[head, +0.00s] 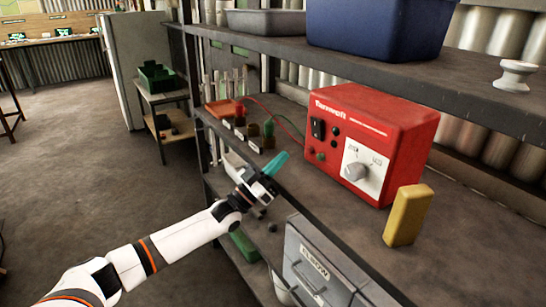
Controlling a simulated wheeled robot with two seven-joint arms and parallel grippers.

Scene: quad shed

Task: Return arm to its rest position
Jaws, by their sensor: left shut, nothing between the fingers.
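My left arm comes in from the lower left, white with orange rings. Its left gripper (277,163) has teal fingers that are shut with nothing between them. It is in front of the shelf's edge, to the left of the red power supply box (372,140). My right gripper is not in view.
The red box and a yellow block (408,215) stand on the middle shelf (340,215). Small coloured pieces and wires lie near the gripper. A blue bin (380,28) sits on the upper shelf. A grey drawer unit (312,268) is below. Open floor (75,180) lies at left.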

